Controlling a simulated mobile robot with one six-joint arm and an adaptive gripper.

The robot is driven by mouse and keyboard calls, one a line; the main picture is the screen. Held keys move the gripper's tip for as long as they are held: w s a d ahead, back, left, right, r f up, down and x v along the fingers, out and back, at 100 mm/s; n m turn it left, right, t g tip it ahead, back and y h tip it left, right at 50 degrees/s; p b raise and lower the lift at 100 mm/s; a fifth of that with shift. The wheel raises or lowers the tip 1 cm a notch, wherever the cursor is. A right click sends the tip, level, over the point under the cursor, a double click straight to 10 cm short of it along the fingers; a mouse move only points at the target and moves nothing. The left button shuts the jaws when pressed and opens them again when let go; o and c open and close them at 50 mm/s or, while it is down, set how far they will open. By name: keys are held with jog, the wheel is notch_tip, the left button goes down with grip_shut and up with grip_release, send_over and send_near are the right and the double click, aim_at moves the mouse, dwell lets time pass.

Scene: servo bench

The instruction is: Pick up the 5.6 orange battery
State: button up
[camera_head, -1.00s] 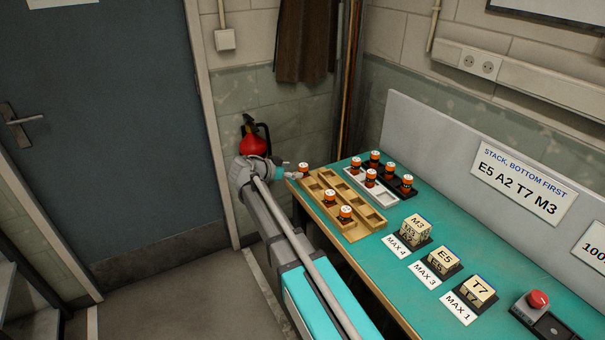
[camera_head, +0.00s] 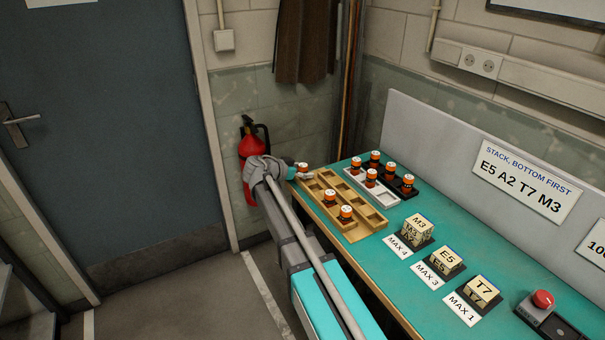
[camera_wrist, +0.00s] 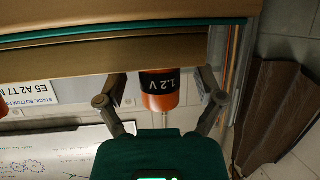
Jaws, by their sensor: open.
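An orange battery with a black band (camera_wrist: 160,88) shows in the wrist view, its label reading "1.2 V". My gripper (camera_wrist: 163,84) is open, with one finger on each side of this battery and gaps visible between. In the head view, my gripper (camera_head: 293,171) is at the far left corner of the wooden tray (camera_head: 361,233), right at the battery (camera_head: 303,168) there. I cannot read any 5.6 label.
A white tray (camera_head: 379,198) and a black tray (camera_head: 407,192) hold several orange batteries behind the wooden tray. Lettered blocks (camera_head: 448,258) and a red button (camera_head: 542,299) are to the right. A fire extinguisher (camera_head: 247,150) hangs on the wall behind my arm.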

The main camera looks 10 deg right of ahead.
grip_shut()
dwell(0.3)
jog(key=shift+r, duration=0.15)
notch_tip(320, 180, up, 2)
jog(key=shift+r+p, duration=0.1)
jog(key=shift+p, duration=1.15)
jog(key=s+r+p, duration=1)
jog(key=s, duration=0.4)
jog(key=shift+a+r, duration=0.25)
jog(key=shift+a, duration=0.05)
jog(key=shift+p, duration=0.3)
